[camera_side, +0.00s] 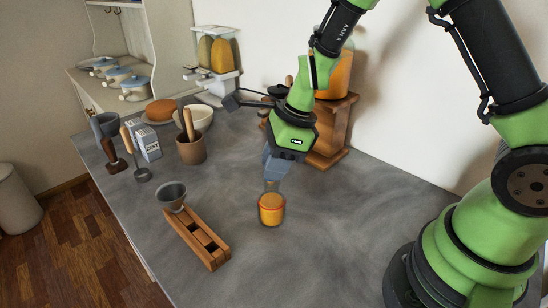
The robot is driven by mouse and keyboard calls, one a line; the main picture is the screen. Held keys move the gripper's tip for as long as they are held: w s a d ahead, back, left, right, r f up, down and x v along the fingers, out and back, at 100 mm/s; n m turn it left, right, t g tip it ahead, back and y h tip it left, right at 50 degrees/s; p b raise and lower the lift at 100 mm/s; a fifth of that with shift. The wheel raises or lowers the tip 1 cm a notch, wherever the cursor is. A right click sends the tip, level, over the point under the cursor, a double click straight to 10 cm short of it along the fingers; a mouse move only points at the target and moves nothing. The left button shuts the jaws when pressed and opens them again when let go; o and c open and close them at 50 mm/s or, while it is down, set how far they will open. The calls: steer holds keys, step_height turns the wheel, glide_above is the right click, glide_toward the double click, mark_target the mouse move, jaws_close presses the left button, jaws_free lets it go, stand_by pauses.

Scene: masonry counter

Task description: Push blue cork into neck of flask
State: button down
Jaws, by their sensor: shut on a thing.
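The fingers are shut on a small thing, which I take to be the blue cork. The cork cannot be told apart from the blue-grey fingers at this size. Whether it touches or sits inside the neck cannot be told.
A wooden rack (205,245) with a grey funnel (172,193) at its far end lies left of the flask. A brown pot (191,151), a white carton (148,145) and a bowl stand farther back. A wooden stand (330,145) is behind my gripper. The counter right of the flask is clear.

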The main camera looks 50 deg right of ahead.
steer(key=shift+f, duration=0.45)
steer(key=c, duration=0.8)
jaws_free()
steer(key=shift+c, duration=0.2)
steer(key=shift+r, duration=0.1)
steer(key=v, duration=0.9)
steer(key=shift+d+r, duration=0.15)
steer(key=shift+r, duration=0.2)
steer(key=shift+s, duration=0.15)
